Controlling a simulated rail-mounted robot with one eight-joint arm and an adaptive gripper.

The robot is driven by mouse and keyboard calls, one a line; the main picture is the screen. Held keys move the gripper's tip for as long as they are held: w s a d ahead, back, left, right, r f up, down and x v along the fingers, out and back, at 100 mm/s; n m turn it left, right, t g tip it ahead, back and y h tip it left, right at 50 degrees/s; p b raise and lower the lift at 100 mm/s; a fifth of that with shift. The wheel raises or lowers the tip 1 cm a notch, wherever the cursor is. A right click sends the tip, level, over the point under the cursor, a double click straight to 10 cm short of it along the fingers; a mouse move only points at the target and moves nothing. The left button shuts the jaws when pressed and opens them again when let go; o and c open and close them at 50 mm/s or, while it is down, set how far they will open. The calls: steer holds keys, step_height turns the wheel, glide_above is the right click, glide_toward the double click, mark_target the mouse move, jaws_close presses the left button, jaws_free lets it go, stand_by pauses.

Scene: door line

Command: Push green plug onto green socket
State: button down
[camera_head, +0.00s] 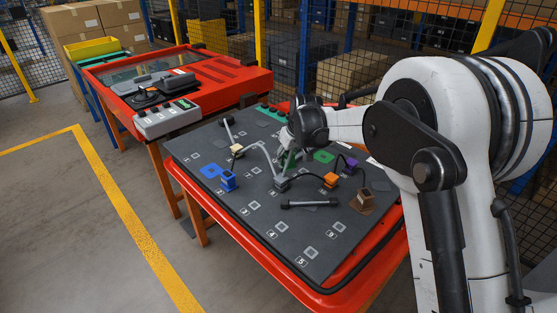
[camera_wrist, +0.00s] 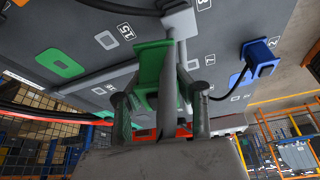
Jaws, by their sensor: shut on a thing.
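My gripper (camera_head: 289,152) is over the middle of the dark board, shut on the green plug (camera_head: 288,160). In the wrist view the plug (camera_wrist: 150,68) sits between the two fingers of my gripper (camera_wrist: 160,100), partly hidden by a grey rod-like part. The flat green socket (camera_head: 324,156) lies on the board to the right of the plug in the head view. In the wrist view the socket (camera_wrist: 60,63) is at the left, apart from the plug. I cannot tell the plug's exact height above the board.
The board (camera_head: 240,205) holds a blue plug (camera_head: 228,181), a grey plug (camera_head: 282,184), an orange plug (camera_head: 331,181), a purple plug (camera_head: 351,164) and a brown block (camera_head: 363,201). Black and grey cables arch between them. A black-handled bar (camera_head: 310,204) lies in front.

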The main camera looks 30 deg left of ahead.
mark_target(321, 154)
steer(key=w+d+f+m, duration=0.1)
steer(key=w+d, duration=0.1)
steer(key=w, duration=0.5)
steer(key=w+d+f+m, duration=0.1)
steer(key=w+d, duration=0.1)
steer(key=w, duration=0.4)
steer(key=w+d+f+m+t+h, duration=0.1)
steer(key=w+d, duration=0.2)
steer(key=w, duration=0.4)
steer(key=shift+w+f, duration=0.3)
steer(key=shift+f+b, duration=0.75)
steer(key=shift+f, duration=0.45)
steer(key=shift+f+b, duration=0.65)
steer(key=shift+f, duration=0.05)
steer(key=shift+f, duration=0.25)
steer(key=shift+f+b, duration=0.1)
steer(key=shift+b, duration=0.25)
stand_by(0.7)
steer(key=c, duration=1.3)
jaws_free()
